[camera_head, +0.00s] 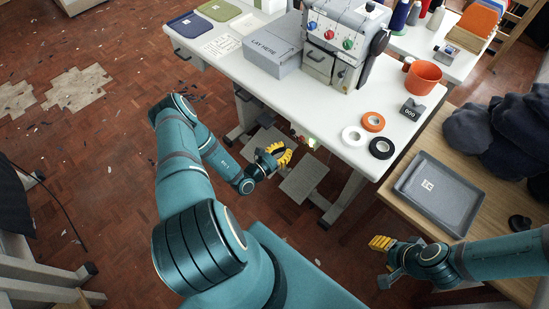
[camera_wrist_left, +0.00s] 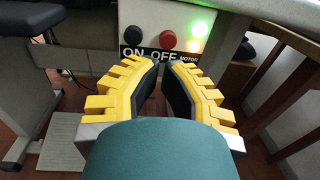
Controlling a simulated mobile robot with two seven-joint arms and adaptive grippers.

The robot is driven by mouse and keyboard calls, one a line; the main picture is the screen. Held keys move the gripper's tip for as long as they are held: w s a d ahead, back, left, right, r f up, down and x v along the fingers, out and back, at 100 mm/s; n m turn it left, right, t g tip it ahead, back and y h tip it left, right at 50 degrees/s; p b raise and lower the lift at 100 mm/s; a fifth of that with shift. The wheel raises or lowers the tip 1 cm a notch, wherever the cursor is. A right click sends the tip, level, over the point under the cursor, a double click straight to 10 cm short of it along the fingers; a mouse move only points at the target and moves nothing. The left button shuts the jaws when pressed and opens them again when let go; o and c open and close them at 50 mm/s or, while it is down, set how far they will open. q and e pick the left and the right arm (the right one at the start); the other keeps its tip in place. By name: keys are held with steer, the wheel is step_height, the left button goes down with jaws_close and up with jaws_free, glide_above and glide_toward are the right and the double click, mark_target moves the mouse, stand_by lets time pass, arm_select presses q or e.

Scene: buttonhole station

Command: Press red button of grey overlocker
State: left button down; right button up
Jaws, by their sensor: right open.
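The grey overlocker (camera_head: 343,45) stands on the white table, with blue, red (camera_head: 329,35) and green round controls on its front. A motor switch box (camera_wrist_left: 180,20) hangs below the table; its red button (camera_wrist_left: 168,39) is above the word OFF. A dark button (camera_wrist_left: 133,36) is above ON, and a green lamp (camera_wrist_left: 200,28) is lit. My left gripper (camera_wrist_left: 162,66) points at this box from below the label, its yellow-black fingertips close together; contact is not visible. It also shows below the table edge (camera_head: 278,155). My right gripper (camera_head: 382,261) is open and empty, near the wooden table.
The white table (camera_head: 290,95) holds a grey LAY HERE box (camera_head: 270,55), orange, white and black tape rolls and an orange pot (camera_head: 422,77). A grey tray (camera_head: 440,192) lies on the wooden table. A pedal (camera_head: 304,178) and table legs are below.

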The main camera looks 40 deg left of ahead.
mark_target(302, 139)
arm_select(q)
steer(key=shift+w+d+b, duration=0.2)
steer(key=shift+w, duration=1.15)
steer(key=shift+w+d+b, duration=0.15)
steer(key=shift+w+d, duration=0.05)
steer(key=shift+w, duration=1.1)
steer(key=shift+w, duration=0.1)
